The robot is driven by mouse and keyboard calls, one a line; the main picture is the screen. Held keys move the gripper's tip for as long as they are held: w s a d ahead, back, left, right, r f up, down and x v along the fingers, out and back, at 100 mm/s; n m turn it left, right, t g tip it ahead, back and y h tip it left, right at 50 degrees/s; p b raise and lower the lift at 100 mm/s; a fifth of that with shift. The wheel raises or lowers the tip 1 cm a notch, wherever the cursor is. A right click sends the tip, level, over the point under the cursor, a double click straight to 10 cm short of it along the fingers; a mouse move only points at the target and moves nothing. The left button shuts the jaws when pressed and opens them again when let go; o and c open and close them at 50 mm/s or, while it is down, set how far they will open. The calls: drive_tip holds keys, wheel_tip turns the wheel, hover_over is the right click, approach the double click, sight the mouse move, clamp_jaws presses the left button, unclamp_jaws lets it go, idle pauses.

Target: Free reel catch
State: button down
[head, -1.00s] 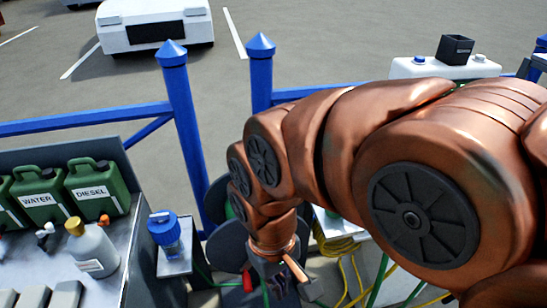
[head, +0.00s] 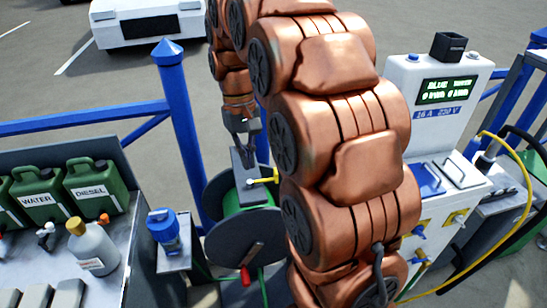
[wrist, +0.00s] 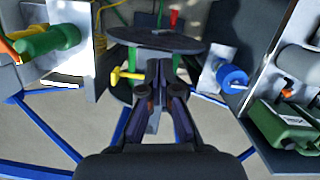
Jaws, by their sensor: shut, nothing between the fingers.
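The reel (head: 243,243) has dark grey round flanges and a green drum, and stands beside the blue fence. A yellow T-shaped catch (head: 264,177) sticks out to the right of the grey block on top of the reel. My gripper (head: 243,148) is above that block, shut and empty. In the wrist view the yellow catch (wrist: 126,75) lies just left of my gripper (wrist: 160,62), with a visible gap sideways; the depth between them is unclear. The reel's flange (wrist: 155,37) shows beyond the fingers. A red crank knob (head: 246,277) is on the reel's near face.
A blue fence post (head: 183,130) stands left of the reel. A bench with green canisters (head: 92,186) is at left. A white power pedestal (head: 430,130) with a yellow cable (head: 523,190) stands at right.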

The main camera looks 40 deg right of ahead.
drive_tip(key=w+d+f+m+p, duration=0.1)
drive_tip(key=w+d+m, duration=0.1)
drive_tip(key=w+d, duration=1)
drive_tip(key=d, duration=0.3)
drive_tip(key=shift+w+f+y, duration=0.3)
drive_tip(key=shift+w+f, duration=0.1)
drive_tip(key=shift+a+f, duration=0.1)
drive_tip(key=s+a+f+p, duration=0.2)
drive_tip(key=s+f, duration=0.4)
drive_tip(key=f, duration=0.3)
drive_tip(key=shift+a+f+p, duration=0.25)
drive_tip(key=shift+f+p, duration=0.05)
drive_tip(key=shift+p, duration=0.3)
